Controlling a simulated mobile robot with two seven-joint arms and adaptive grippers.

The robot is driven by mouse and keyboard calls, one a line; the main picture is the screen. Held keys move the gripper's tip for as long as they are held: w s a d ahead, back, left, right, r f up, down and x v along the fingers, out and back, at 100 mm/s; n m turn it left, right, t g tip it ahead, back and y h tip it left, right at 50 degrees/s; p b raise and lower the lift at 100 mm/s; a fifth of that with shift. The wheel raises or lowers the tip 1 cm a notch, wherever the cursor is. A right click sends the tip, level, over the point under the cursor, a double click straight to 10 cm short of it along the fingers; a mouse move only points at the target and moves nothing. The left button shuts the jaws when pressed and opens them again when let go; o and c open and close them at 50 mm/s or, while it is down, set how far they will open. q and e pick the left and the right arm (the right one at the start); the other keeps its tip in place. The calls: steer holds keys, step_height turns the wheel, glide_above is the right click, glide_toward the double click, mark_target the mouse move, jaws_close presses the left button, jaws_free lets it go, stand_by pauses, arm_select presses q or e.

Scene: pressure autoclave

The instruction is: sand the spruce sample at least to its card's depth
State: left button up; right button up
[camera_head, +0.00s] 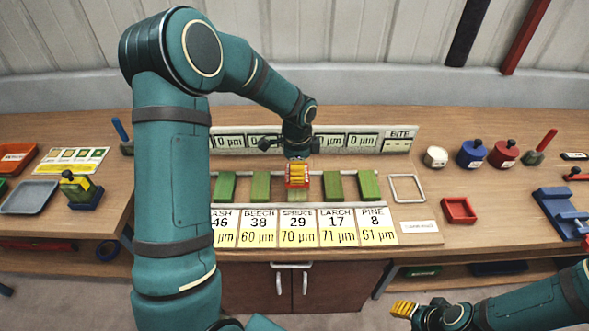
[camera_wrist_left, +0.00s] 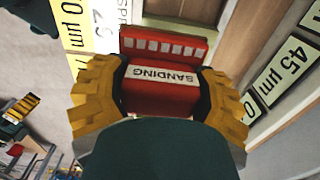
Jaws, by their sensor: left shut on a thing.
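My left gripper (camera_head: 298,178) is shut on a red sanding block (camera_wrist_left: 165,75), labelled SANDING, with a yellow finger on each side. The block is at the green spruce sample (camera_head: 299,196), third in a row of samples, and hides much of it. I cannot tell whether they touch. The spruce card (camera_head: 297,226) reads 29 and 70 µm. A readout (camera_wrist_left: 287,65) behind the block shows 45 µm in the left wrist view; my arm covers that stretch in the head view. My right gripper (camera_head: 404,309) is at the lower right, away from the samples; its finger gap is unclear.
Ash, beech, larch (camera_head: 332,187) and pine samples flank the spruce. A white frame (camera_head: 407,188) and a red tray (camera_head: 459,210) lie to the right, with blue (camera_head: 472,154) and red (camera_head: 504,154) knobbed pots behind. A grey tray (camera_head: 30,197) is at the left.

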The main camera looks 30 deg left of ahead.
arm_select(q)
step_height(320, 180, up, 2)
steer(key=shift+d+r+p, duration=0.1)
steer(key=shift+p, duration=0.4)
steer(key=shift+r, duration=0.1)
stand_by(0.9)
